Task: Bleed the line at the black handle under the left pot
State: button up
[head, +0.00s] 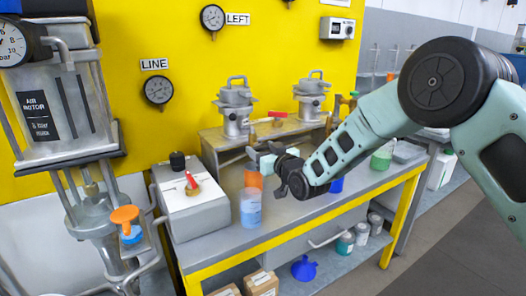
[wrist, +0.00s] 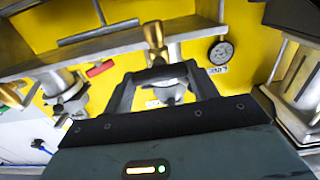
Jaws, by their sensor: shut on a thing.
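The left pot (head: 235,108) is a grey metal vessel with a clamped lid on the raised shelf. It also shows between my fingers in the wrist view (wrist: 172,93), which is upside down. A brass valve (wrist: 156,42) hangs under this pot, with a black handle (wrist: 160,74) across it. My gripper (head: 262,157) is at the shelf's front edge, below the left pot. In the wrist view my gripper (wrist: 162,82) has its fingers shut on the black handle's two sides. In the head view my gripper hides the handle and most of the valve.
An orange beaker (head: 254,181) and a blue beaker (head: 250,208) stand below my gripper on the bench (head: 290,215). A red handle (head: 278,114) sits between the left pot and the right pot (head: 312,98). A grey box (head: 195,212) with a red lever is at left.

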jog(key=n+b, duration=0.1)
jog(key=b, duration=0.1)
jog(key=n+b, duration=0.2)
jog(key=shift+f, duration=0.25)
jog(key=shift+s+a+n+b, duration=0.1)
jog(key=shift+a+n+b, duration=0.05)
jog(key=shift+n+b, duration=6.9)
jog(key=shift+n, duration=0.35)
jog(key=o, duration=1)
jog(key=v, duration=1.7)
jog(key=shift+s+p, duration=0.2)
jog(key=shift+p, duration=0.2)
